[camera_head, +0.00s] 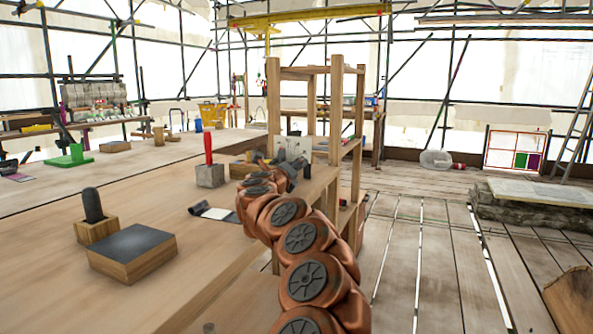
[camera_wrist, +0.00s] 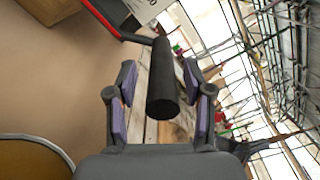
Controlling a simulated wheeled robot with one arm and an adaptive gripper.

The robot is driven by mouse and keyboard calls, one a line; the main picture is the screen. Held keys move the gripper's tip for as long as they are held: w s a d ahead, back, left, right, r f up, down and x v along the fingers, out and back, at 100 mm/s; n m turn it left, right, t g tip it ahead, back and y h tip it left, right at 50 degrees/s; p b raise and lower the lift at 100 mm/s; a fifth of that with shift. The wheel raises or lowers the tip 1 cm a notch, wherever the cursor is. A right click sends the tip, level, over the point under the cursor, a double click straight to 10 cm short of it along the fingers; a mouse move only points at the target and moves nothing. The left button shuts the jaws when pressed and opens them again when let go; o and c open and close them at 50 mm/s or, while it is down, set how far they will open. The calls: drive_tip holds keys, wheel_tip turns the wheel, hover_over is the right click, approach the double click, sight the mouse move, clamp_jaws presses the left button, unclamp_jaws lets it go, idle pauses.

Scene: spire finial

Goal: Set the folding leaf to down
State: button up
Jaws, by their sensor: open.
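In the wrist view, my gripper (camera_wrist: 160,85) has its two purple-padded fingers apart. A black cylindrical handle (camera_wrist: 163,85) lies between them, with visible gaps on both sides. A thin dark bar joins the handle to a red-edged part and a white panel (camera_wrist: 143,7) with dark marks at the top. In the head view, my gripper (camera_head: 284,168) is over the bench, in front of a pale panel (camera_head: 296,149). This panel may be the folding leaf, but I cannot tell for sure. My arm hides part of the area, and the leaf's angle is not clear.
A red post on a grey block (camera_head: 210,176), a dark-topped wooden block (camera_head: 133,250) and a black peg in a wooden holder (camera_head: 95,230) stand on the bench (camera_head: 190,285). A wooden frame (camera_head: 337,130) rises beside my gripper. Plank floor lies open at right.

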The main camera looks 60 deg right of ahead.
drive_tip(key=shift+v, duration=5.95)
drive_tip(key=shift+w+r, duration=0.1)
